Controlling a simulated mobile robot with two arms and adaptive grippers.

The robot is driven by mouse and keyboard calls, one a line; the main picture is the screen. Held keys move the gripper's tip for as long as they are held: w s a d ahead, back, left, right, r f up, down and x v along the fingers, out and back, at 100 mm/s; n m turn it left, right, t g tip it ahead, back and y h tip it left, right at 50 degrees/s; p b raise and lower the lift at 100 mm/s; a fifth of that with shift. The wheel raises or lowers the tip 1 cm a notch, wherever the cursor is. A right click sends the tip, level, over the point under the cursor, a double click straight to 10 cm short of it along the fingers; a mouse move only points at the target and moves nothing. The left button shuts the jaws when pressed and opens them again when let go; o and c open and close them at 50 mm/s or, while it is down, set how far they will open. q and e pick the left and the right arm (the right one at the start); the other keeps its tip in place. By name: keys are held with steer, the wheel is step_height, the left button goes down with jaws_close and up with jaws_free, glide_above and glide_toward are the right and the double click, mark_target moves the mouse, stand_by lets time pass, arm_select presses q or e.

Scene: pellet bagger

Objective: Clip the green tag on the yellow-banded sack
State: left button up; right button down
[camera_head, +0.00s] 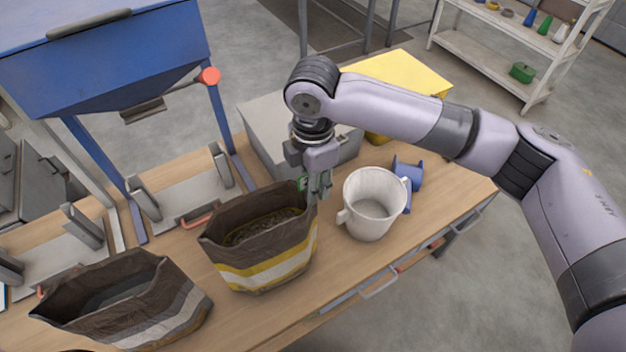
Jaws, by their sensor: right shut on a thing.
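The yellow-banded sack (268,269) stands open on the wooden table, dark brown with a yellow and white band and dark pellets inside. My right gripper (320,192) points down at the sack's back right rim corner. It is shut on the small green tag (303,183), which shows only partly beside the fingers. The tag is at or very near the rim; I cannot tell whether it touches the cloth. My left gripper is not in view.
A grey-banded sack (166,312) stands at the front left. A grey box (268,133) and yellow box (410,70) stand behind. The blue hopper (110,60) is back left.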

steer(key=shift+s+d+f, duration=0.1)
steer(key=shift+s+f, duration=0.1)
steer(key=shift+f, duration=0.15)
steer(key=c, duration=1.7)
jaws_free()
steer(key=o, duration=0.5)
steer(key=shift+w+r, duration=0.1)
steer(key=shift+w, duration=0.1)
steer(key=shift+r, duration=0.1)
steer(key=shift+r, duration=0.15)
step_height(320, 180, up, 12)
steer(key=shift+f, duration=0.15)
